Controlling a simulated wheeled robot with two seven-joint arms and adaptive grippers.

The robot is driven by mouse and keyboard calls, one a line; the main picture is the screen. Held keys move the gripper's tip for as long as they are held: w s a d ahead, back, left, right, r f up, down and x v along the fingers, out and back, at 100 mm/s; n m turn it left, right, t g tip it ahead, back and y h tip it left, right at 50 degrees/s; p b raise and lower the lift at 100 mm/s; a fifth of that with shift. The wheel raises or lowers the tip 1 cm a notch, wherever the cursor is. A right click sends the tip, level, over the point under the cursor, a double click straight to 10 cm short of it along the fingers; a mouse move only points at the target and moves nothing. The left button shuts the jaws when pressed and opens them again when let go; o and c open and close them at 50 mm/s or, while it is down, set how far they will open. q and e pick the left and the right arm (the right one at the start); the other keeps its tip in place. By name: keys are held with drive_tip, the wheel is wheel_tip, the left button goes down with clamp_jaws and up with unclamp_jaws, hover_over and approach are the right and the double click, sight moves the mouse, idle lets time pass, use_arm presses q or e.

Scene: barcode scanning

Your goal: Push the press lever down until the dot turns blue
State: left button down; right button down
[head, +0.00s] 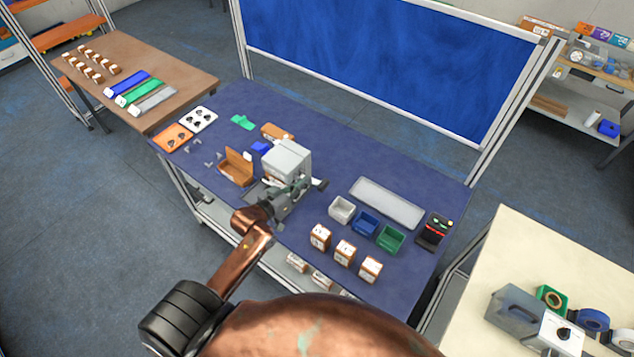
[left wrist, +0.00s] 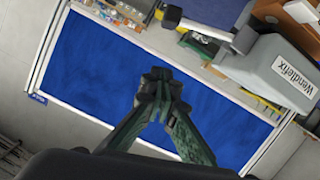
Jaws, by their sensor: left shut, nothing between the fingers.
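The grey press (head: 287,158) stands near the middle of the blue table. Its lever (head: 319,184) sticks out at the right side with a dark end. In the left wrist view the press (left wrist: 265,72) shows the word "Wendlefix", and the lever (left wrist: 205,27) is a light bar with dark ends. My left gripper (head: 296,188) is in front of the press, close to the lever. In the left wrist view its green fingers (left wrist: 160,84) are shut and empty, apart from the lever in the picture. I cannot make out the dot. My right gripper is not in view.
An open brown box (head: 236,167) stands left of the press. White, blue (head: 365,223) and green (head: 390,238) bins and several small boxes (head: 344,252) stand to the right. A blue board (head: 380,65) rises behind the table.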

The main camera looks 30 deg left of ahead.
use_arm(q)
drive_tip(key=p, duration=0.1)
hover_over(318, 187)
drive_tip(key=a, duration=0.1)
drive_tip(key=f, duration=0.1)
wheel_tip(318, 187, down, 3)
drive_tip(key=shift+w+d+r, duration=0.1)
drive_tip(key=shift+r, duration=0.05)
drive_tip(key=shift+d+f+p, duration=0.15)
drive_tip(key=shift+f+p, duration=0.2)
drive_tip(key=shift+f, duration=0.4)
drive_tip(key=shift+d, duration=0.15)
